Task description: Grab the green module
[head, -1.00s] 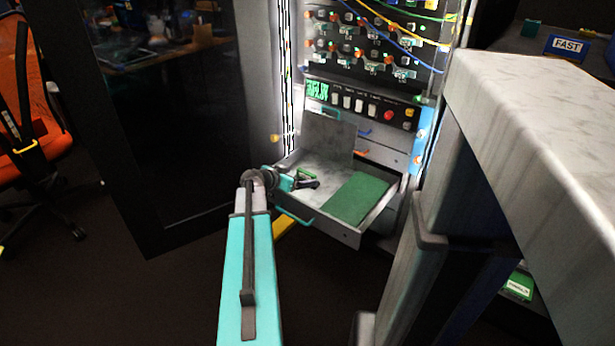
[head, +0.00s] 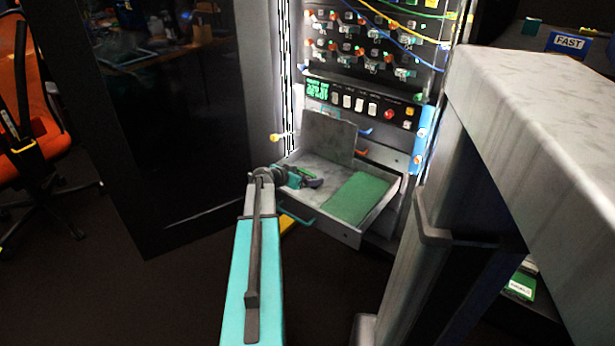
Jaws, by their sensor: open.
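My gripper (head: 310,180) is open above the left part of the pulled-out drawer (head: 345,232), small and dark in the head view. A small green piece (head: 299,171) shows right at the jaws. I cannot tell whether it lies between them, and part of it is hidden by the gripper. A flat green panel (head: 356,198) lies in the right half of the drawer, apart from my gripper.
The drawer sits under a control panel (head: 360,103) with switches and a red button. A grey plate (head: 329,138) stands upright at its back. A dark cabinet door (head: 160,150) is at left. A green box (head: 521,285) sits low right.

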